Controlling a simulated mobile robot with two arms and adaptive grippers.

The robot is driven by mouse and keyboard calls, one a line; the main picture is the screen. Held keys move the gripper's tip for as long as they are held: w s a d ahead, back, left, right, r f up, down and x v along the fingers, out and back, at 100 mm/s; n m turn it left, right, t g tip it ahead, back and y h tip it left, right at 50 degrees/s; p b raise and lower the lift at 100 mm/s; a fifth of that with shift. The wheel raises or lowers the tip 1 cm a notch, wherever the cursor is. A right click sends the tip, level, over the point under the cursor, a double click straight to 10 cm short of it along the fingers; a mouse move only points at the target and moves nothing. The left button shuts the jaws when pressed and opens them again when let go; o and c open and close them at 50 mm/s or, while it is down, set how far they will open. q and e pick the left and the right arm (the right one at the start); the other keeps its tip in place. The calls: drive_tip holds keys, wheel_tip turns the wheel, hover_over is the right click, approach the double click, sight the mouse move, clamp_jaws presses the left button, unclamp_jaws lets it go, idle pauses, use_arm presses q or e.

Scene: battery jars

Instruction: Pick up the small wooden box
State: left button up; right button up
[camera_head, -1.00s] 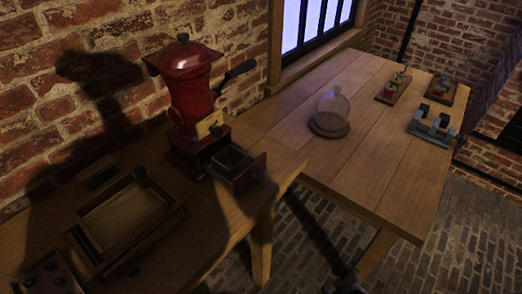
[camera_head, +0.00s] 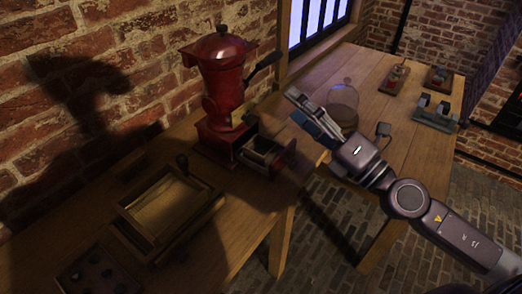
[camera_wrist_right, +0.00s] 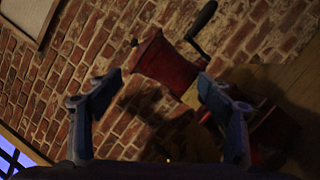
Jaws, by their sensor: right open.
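A shallow wooden box (camera_head: 170,206) with a small dark knob at its back edge sits on the near table, in front of the red grinder. A small dark open drawer-like box (camera_head: 262,153) juts from the base of the red grinder (camera_head: 221,75); I cannot tell which one is the small wooden box. My right gripper (camera_head: 297,107) is open and empty, raised above the gap between the tables, right of the grinder. In the right wrist view, its two fingers (camera_wrist_right: 158,85) are spread with the red grinder beyond them. My left gripper is not in view.
A dark wooden tray with round holes (camera_head: 97,273) lies at the near table's front left. A glass dome (camera_head: 344,103) stands on the far table, partly behind my right gripper. Small devices (camera_head: 436,113) sit at its far end. A brick wall (camera_head: 120,75) borders the left.

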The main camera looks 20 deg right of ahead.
drive_tip(key=a+f+n+g+y, duration=0.2)
drive_tip(key=a+f+n+g, duration=0.15)
drive_tip(key=n+g, duration=0.4)
drive_tip(key=n+g+h+p, duration=0.1)
drive_tip(key=n+h+p, duration=0.25)
drive_tip(key=n, duration=0.35)
approach(252, 145)
drive_tip(key=shift+d+r+m+h+b, duration=0.1)
drive_tip(key=shift+r+m+h+b, duration=0.2)
drive_tip(key=shift+r+b, duration=0.3)
drive_tip(key=shift+w+a+f, duration=0.2)
drive_tip(key=shift+w+a+p, duration=0.2)
drive_tip(key=shift+p, duration=0.3)
drive_tip(key=p+x, duration=0.1)
drive_tip(key=x, duration=0.3)
drive_tip(key=shift+a+f+p, duration=0.15)
drive_tip(key=shift+f+p, duration=0.2)
drive_tip(key=shift+f, duration=0.15)
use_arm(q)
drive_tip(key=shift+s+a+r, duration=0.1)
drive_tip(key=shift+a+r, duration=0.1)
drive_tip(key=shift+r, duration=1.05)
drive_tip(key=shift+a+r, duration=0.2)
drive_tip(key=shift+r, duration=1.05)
use_arm(e)
drive_tip(key=c, duration=1.2)
